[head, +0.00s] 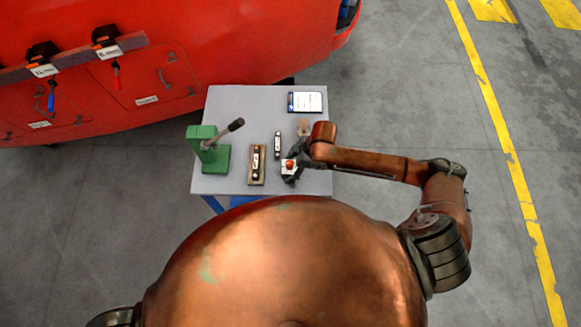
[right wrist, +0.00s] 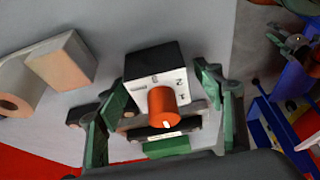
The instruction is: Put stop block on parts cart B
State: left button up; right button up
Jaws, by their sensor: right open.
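A small black box with a white face and an orange-red knob (head: 289,166) stands near the right front of the grey tabletop; it seems to be the stop block. In the right wrist view the box (right wrist: 155,66) shows close up, between the green-padded fingers. My right gripper (head: 294,172) is open, its fingers apart on either side of the box; I cannot tell whether they touch it. The gripper (right wrist: 162,125) fills the lower part of the wrist view. No label naming parts cart B is readable. My left gripper is out of view.
The grey tabletop (head: 240,105) also holds a green lever press (head: 208,155), a wooden block with a black piece (head: 257,165), a black labelled strip (head: 277,145), a tablet (head: 305,102) and a beige item (head: 303,126). A red train body (head: 210,45) stands behind. The tabletop's back left is clear.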

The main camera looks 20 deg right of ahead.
jog(key=v, duration=1.2)
